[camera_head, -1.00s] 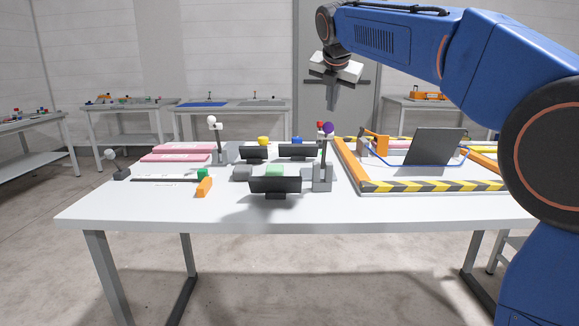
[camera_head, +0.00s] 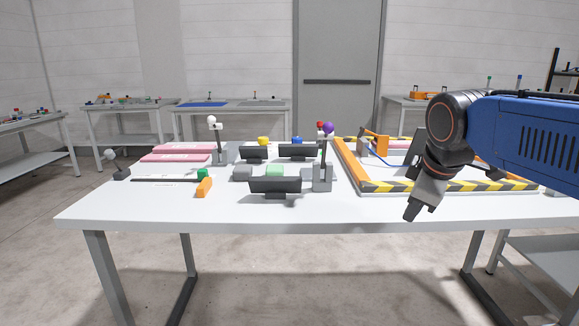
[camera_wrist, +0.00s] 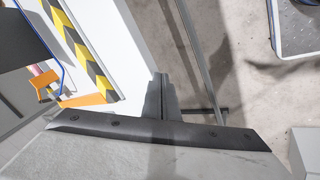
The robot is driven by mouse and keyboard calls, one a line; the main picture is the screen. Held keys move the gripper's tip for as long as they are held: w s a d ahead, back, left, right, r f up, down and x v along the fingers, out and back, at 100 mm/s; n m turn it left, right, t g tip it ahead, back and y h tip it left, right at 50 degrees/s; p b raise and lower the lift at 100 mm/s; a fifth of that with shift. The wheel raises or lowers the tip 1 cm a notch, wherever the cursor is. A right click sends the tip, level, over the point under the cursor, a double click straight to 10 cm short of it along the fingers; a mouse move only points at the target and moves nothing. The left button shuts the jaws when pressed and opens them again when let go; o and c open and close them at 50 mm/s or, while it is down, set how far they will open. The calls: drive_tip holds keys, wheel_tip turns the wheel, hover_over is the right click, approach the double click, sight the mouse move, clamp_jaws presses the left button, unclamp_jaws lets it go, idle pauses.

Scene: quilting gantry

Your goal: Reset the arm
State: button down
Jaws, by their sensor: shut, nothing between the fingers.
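My blue arm reaches in from the right in the head view. My gripper (camera_head: 413,212) hangs tilted at the front right of the white table (camera_head: 225,210), in front of the yellow-black striped frame. It is shut and holds nothing. In the wrist view my gripper (camera_wrist: 161,85) points down past the table's front edge, with floor and a table leg below it. The fingers touch nothing that I can see.
The orange frame (camera_head: 352,178) with striped edging stands on the table's right part. Dark panels (camera_head: 275,185), upright posts with coloured balls (camera_head: 322,178), pink blocks (camera_head: 175,155) and an orange piece (camera_head: 204,187) fill the middle and left. The front strip is clear.

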drive_tip(key=s+d+f+m+g, duration=0.1)
drive_tip(key=s+d+f+m, duration=0.1)
drive_tip(key=s+f+m, duration=0.9)
drive_tip(key=s+f, duration=0.6)
drive_tip(key=shift+s+d+f, duration=0.15)
drive_tip(key=shift+d+f, duration=0.1)
drive_tip(key=shift+f, duration=0.05)
